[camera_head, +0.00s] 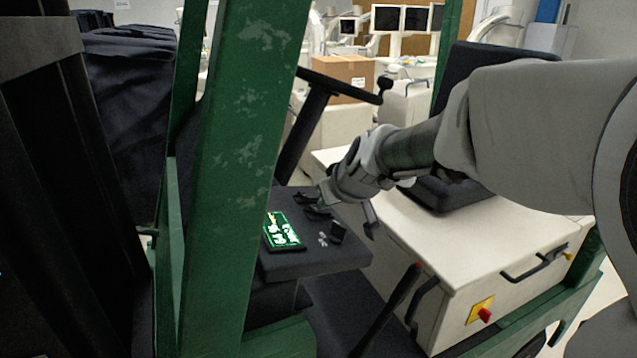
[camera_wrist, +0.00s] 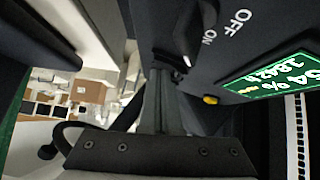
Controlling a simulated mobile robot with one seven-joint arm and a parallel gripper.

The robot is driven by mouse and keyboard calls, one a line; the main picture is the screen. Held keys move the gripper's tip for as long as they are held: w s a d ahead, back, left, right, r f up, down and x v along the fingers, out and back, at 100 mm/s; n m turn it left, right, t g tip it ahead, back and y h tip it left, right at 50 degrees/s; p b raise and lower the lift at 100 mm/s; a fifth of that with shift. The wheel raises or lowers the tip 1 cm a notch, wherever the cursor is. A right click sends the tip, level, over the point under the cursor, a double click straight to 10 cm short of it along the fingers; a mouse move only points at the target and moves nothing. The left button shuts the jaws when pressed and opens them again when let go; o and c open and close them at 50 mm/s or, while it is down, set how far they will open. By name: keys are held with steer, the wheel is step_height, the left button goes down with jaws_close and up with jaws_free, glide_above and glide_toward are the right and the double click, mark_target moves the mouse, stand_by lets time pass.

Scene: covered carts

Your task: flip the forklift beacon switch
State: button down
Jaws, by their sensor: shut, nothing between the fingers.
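The dark switch (camera_wrist: 190,35) is at the top middle of the wrist view, beside the white words OFF and ON. Its white-marked tip lies nearer ON than OFF, but I cannot tell its setting for sure. In the head view the switch (camera_head: 338,232) is a small dark block on the grey console, right of small white lettering. My gripper (camera_head: 316,206) is shut and empty above the console, behind the switch. In the wrist view my gripper's fingers (camera_wrist: 165,75) lie close left of the switch; I cannot tell if they touch it.
A green display (camera_head: 284,230) lies on the console, left of the switch. A yellow button (camera_wrist: 210,99) sits near the fingers. A green forklift post (camera_head: 235,150) stands left of the console. The steering wheel (camera_head: 345,85), seat (camera_head: 470,110) and red lever knob (camera_head: 416,268) are nearby.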

steer(key=shift+s+f, duration=0.15)
steer(key=shift+f, duration=0.15)
steer(key=shift+s+a+r+p, duration=0.1)
steer(key=shift+s+a+p, duration=0.2)
steer(key=shift+a+p, duration=0.45)
steer(key=shift+a, duration=0.1)
steer(key=r+p, duration=0.3)
steer(key=r, duration=0.2)
steer(key=shift+s+r, duration=0.1)
steer(key=shift+s, duration=0.1)
steer(key=v, duration=0.9)
steer(key=shift+s, duration=0.15)
